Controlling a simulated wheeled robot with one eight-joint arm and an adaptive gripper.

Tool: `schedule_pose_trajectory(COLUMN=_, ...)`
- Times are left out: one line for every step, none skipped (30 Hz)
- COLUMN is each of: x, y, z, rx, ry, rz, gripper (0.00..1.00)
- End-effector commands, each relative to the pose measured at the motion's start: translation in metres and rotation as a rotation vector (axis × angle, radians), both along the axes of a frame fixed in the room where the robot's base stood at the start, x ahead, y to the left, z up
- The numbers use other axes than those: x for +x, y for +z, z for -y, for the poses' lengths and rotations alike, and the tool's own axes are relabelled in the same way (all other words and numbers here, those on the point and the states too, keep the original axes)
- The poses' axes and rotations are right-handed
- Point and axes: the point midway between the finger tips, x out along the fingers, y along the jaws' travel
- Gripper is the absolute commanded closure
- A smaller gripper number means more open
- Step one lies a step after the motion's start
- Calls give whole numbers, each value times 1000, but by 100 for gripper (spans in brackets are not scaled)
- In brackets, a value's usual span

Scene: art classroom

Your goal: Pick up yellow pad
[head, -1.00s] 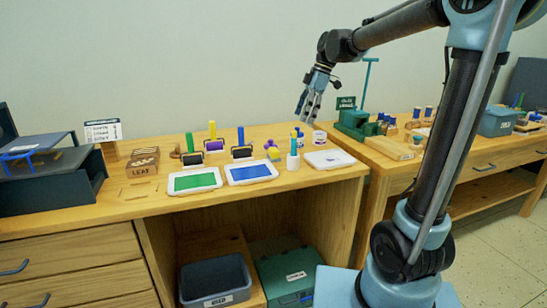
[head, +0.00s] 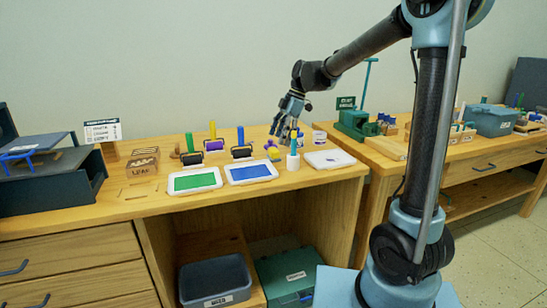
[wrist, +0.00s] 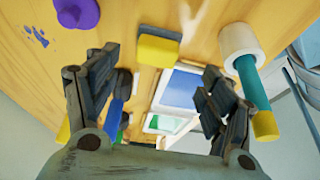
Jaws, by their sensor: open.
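The yellow pad (wrist: 158,50) has a grey strip along its upper edge and lies on the wooden table in the wrist view. It shows near the top middle of that view, beyond my fingertips. My gripper (wrist: 160,72) is open and empty, its dark fingers spread to either side of the pad's line.
A white cup (wrist: 238,42) holding a teal, yellow-tipped tool stands right of the pad; a purple dabber (wrist: 78,10) is at left. Green (head: 194,182) and blue (head: 250,173) ink trays, upright rollers and a white tray (head: 330,159) are close by.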

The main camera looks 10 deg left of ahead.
Motion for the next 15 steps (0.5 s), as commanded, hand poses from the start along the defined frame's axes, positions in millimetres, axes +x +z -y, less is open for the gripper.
schedule_pose_trajectory(x=-1, y=-6, z=-2, rx=0, ry=1, rz=0, gripper=25)
schedule_pose_trajectory(x=-2, y=-8, z=-3, rx=0, ry=0, rz=0, gripper=25)
schedule_pose_trajectory(x=-2, y=-11, z=-4, rx=0, ry=0, rz=0, gripper=25)
schedule_pose_trajectory(x=-3, y=-13, z=-4, rx=0, ry=-1, rz=0, gripper=25)
schedule_pose_trajectory(x=-3, y=-14, z=-5, rx=0, ry=-1, rz=0, gripper=25)
schedule_pose_trajectory(x=-3, y=-16, z=-5, rx=0, ry=-1, rz=0, gripper=25)
schedule_pose_trajectory(x=-3, y=-17, z=-6, rx=0, ry=-1, rz=0, gripper=25)
schedule_pose_trajectory(x=-3, y=-18, z=-6, rx=0, ry=-1, rz=0, gripper=25)
schedule_pose_trajectory(x=-3, y=-21, z=-8, rx=0, ry=-1, rz=0, gripper=25)
schedule_pose_trajectory(x=-3, y=-24, z=-9, rx=0, ry=-1, rz=0, gripper=25)
schedule_pose_trajectory(x=-4, y=-27, z=-11, rx=0, ry=-1, rz=0, gripper=25)
schedule_pose_trajectory(x=-4, y=-33, z=-13, rx=0, ry=0, rz=0, gripper=25)
schedule_pose_trajectory(x=-4, y=-37, z=-15, rx=0, ry=0, rz=0, gripper=25)
schedule_pose_trajectory(x=-5, y=-41, z=-16, rx=0, ry=1, rz=0, gripper=25)
schedule_pose_trajectory(x=-5, y=-46, z=-19, rx=1, ry=1, rz=1, gripper=25)
